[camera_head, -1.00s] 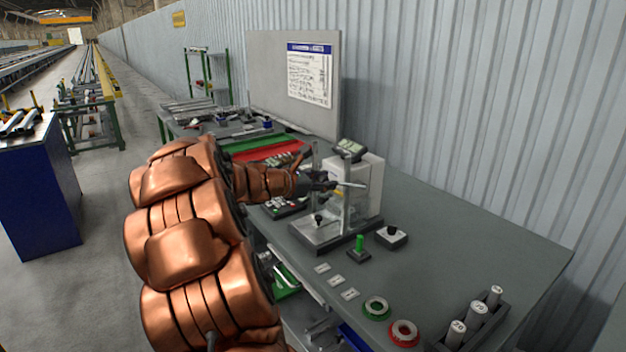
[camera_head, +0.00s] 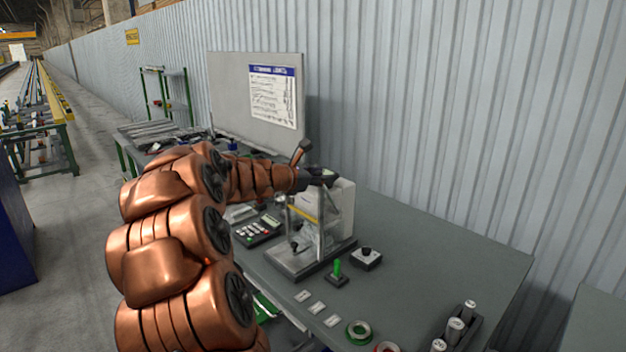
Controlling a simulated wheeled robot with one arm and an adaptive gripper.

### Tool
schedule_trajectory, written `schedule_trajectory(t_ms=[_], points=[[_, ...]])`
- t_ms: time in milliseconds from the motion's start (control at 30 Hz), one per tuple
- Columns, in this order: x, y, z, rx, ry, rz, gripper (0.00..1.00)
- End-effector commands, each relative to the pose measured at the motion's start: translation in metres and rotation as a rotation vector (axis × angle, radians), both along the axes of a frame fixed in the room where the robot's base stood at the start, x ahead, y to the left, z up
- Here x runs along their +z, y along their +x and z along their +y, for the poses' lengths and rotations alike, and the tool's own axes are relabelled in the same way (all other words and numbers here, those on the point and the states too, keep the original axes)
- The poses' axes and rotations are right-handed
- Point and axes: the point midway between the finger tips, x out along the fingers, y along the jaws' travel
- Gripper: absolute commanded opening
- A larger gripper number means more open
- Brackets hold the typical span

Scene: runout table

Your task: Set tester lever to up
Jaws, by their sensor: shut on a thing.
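The tester (camera_head: 341,208) stands on the grey bench, with a pale housing, an upright frame and a dark base plate (camera_head: 312,262). My gripper (camera_head: 325,174) is at the top of the tester, in front of the upper housing. It is shut on the tester lever, which is mostly hidden behind the fingers and wrist. The lever's exact angle cannot be read. The tester's display is also hidden by my gripper.
Rings and grey cylinders (camera_head: 455,331) are at the front right. The right part of the bench (camera_head: 440,255) is clear.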

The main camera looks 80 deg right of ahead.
Motion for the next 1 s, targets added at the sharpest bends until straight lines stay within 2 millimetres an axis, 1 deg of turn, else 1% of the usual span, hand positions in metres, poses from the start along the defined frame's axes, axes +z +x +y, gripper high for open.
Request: schedule_trajectory(t_ms=[100,533,567,800,1000], points=[[0.0035,-0.0005,-0.003,0.003,-0.002,0.002,0.0],[0.0027,-0.0002,-0.0035,0.005,-0.001,0.001,0.0],[0.0026,-0.0001,-0.0034,0.005,-0.001,0.001,0.34],[0.0021,0.0,-0.003,0.004,0.0,0.0,0.59],[0.0019,-0.0004,-0.0027,0.003,0.0,0.0,0.59]])
